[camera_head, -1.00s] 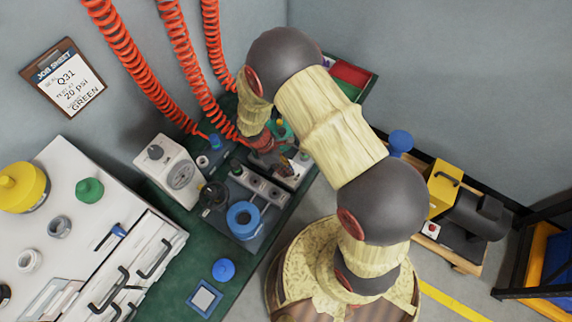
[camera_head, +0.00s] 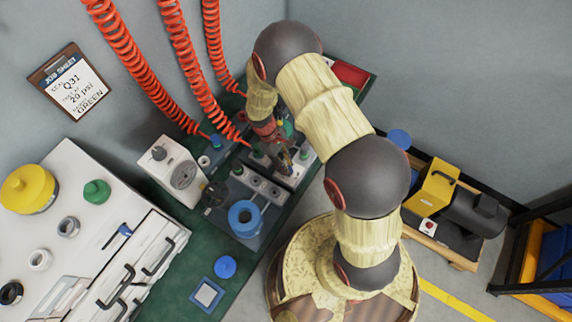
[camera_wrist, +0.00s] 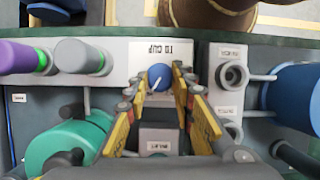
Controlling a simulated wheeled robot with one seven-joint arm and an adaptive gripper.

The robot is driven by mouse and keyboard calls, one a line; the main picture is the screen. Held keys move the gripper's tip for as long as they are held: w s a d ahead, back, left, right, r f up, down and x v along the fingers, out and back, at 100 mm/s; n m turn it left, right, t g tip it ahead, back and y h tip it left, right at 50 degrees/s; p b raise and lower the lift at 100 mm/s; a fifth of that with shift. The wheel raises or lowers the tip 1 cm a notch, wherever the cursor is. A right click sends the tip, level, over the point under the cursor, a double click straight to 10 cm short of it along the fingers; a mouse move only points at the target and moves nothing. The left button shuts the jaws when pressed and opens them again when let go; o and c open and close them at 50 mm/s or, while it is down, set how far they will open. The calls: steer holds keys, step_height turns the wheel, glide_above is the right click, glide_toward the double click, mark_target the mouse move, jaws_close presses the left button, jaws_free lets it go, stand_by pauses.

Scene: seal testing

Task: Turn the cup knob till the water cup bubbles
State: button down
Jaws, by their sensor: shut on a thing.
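The cup knob is a small round blue knob (camera_wrist: 160,77) with a white pointer line, on a pale block labelled "TO CUP" in the wrist view. My gripper (camera_wrist: 160,88) has its yellow-sided fingers on both sides of the knob, shut on it. In the head view my gripper (camera_head: 288,164) points down at the fixture on the green bench, and the knob is hidden there. I cannot pick out the water cup for certain, and no bubbles can be made out.
A teal cylinder (camera_wrist: 70,140) and a blue cylinder (camera_wrist: 293,100) flank the gripper closely. A white gauge box (camera_head: 170,170) and a blue ring-shaped part (camera_head: 245,218) stand on the bench. Red coiled hoses (camera_head: 135,70) hang behind. A white cabinet (camera_head: 75,225) is at left.

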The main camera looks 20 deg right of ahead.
stand_by(0.3)
steer(key=c, duration=1.5)
jaws_free()
steer(key=shift+c, duration=0.2)
steer(key=shift+o, duration=0.2)
steer(key=v, duration=1.2)
steer(key=s+d+r+m+t+y, duration=0.1)
steer(key=s+r, duration=0.5)
steer(key=r, duration=0.6)
steer(key=s+d+r+m+t, duration=0.1)
steer(key=s+r+m+t, duration=0.3)
steer(key=r, duration=0.8)
steer(key=s+d+r+m+t+y, duration=0.1)
steer(key=s+r+m+t, duration=0.2)
steer(key=s+r, duration=0.5)
step_height(320, 180, up, 5)
steer(key=shift+s+f+t+y, duration=0.15)
steer(key=shift+s+t+y, duration=0.15)
steer(key=shift+t, duration=0.4)
